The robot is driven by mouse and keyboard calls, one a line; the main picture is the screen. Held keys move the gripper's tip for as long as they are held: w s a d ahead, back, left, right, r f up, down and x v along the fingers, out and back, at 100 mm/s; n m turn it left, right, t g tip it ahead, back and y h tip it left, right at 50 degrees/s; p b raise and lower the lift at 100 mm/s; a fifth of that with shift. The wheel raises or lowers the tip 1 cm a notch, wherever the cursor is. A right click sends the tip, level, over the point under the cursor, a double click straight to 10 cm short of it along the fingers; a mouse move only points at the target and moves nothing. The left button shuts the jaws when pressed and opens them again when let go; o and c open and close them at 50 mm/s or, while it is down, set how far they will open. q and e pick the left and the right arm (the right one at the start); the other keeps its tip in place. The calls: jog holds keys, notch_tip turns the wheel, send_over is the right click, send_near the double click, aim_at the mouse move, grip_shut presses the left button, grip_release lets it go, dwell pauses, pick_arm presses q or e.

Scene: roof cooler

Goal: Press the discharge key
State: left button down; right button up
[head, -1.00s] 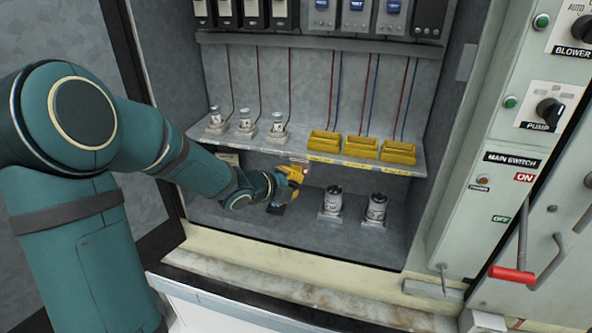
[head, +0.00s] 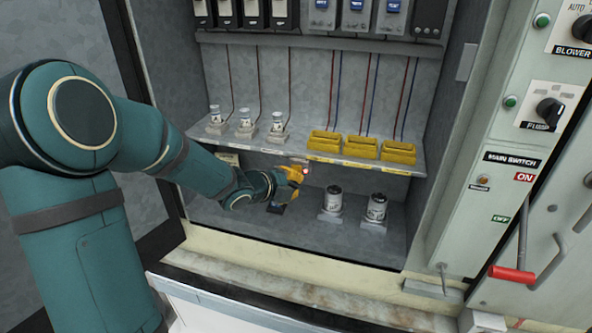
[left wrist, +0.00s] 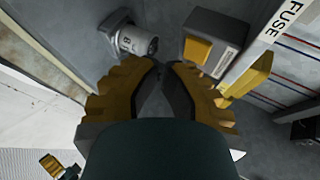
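No part readable as the discharge key shows in the head view. In the left wrist view a grey box with a yellow face (left wrist: 198,50) lies past my fingertips, between a can and the shelf; I cannot tell whether it is the key. A small red spot (head: 305,171) shows beside my fingertips in the head view. My left gripper (head: 294,174) reaches in under the shelf, left of the two cans. Its yellow fingers (left wrist: 166,68) have their tips close together with nothing visible between them; contact with the box cannot be judged.
Two white cans (head: 332,201) (head: 375,209) stand on the cabinet floor. The shelf (head: 345,162) above carries yellow holders (head: 361,148) and small white parts (head: 245,123). The switch panel (head: 497,190) with a red-handled lever (head: 511,274) is at the right.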

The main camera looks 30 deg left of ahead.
pick_arm(q)
jog(key=shift+w, duration=0.15)
jog(key=shift+w+a, duration=0.1)
jog(key=shift+w, duration=0.2)
jog(key=shift+w+a, duration=0.1)
jog(key=shift+w, duration=0.25)
dwell(0.9)
jog(key=shift+s, duration=0.1)
jog(key=shift+s+d+b, duration=0.2)
jog(key=shift+s+b, duration=0.2)
jog(key=shift+s, duration=0.25)
jog(key=shift+s, duration=0.1)
jog(key=s, duration=0.2)
jog(key=s+d+b, duration=0.1)
jog(key=s, duration=0.1)
jog(key=shift+s+d, duration=0.1)
jog(key=shift+s, duration=0.3)
